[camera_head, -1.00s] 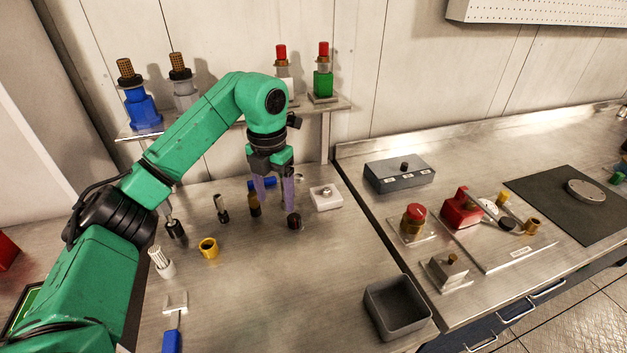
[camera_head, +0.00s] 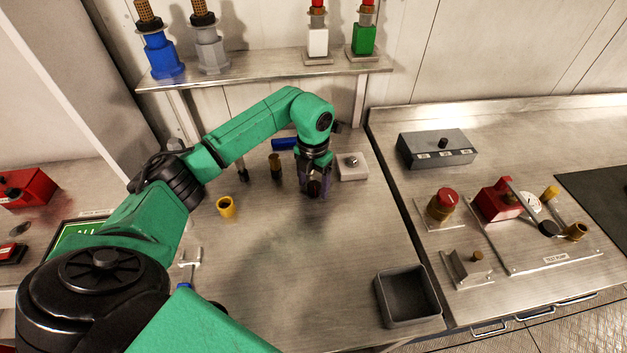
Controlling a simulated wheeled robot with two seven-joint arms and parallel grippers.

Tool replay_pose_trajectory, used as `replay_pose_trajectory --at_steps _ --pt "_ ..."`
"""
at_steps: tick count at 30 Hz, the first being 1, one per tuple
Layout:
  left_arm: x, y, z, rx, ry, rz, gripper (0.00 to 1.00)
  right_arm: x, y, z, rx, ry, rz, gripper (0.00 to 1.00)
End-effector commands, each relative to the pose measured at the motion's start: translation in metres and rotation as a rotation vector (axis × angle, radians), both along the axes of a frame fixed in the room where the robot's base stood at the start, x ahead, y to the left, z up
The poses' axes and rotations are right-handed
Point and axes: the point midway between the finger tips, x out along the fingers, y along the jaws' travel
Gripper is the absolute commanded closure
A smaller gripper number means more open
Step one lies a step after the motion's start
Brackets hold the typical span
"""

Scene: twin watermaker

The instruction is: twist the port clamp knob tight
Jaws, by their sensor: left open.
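My left gripper (camera_head: 314,188) points down over the steel bench, its fingers open. A dark brown round knob-like piece (camera_head: 314,188) shows between or just below the fingertips. The wrist hides much of it, and I cannot tell whether the fingers touch it. I cannot tell for sure which piece is the port clamp knob. A white block (camera_head: 353,172) with a small metal knob stands just right of the gripper. My right gripper is not in view.
A blue piece (camera_head: 284,144), a dark brass-like cylinder (camera_head: 276,168) and a yellow cup (camera_head: 226,207) stand near the gripper. A grey bin (camera_head: 408,297) is at front right. A shelf (camera_head: 260,77) with fittings stands behind. The bench middle is clear.

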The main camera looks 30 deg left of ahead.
Motion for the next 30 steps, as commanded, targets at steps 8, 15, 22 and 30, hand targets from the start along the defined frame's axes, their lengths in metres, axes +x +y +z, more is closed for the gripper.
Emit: replay_pose_trajectory --at_steps 8,15,22,30 --pt "0.000 0.000 -0.003 0.000 -0.001 -0.001 0.33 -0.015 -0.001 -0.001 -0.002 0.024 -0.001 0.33" --pt "0.000 0.000 -0.002 0.000 -0.002 0.000 1.00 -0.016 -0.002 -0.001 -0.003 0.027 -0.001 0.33" --pt "0.001 0.000 -0.003 0.001 -0.002 -0.020 1.00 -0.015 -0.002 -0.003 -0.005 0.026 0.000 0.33" --pt "0.001 0.001 -0.004 0.000 -0.003 -0.135 1.00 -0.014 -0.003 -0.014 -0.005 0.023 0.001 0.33"
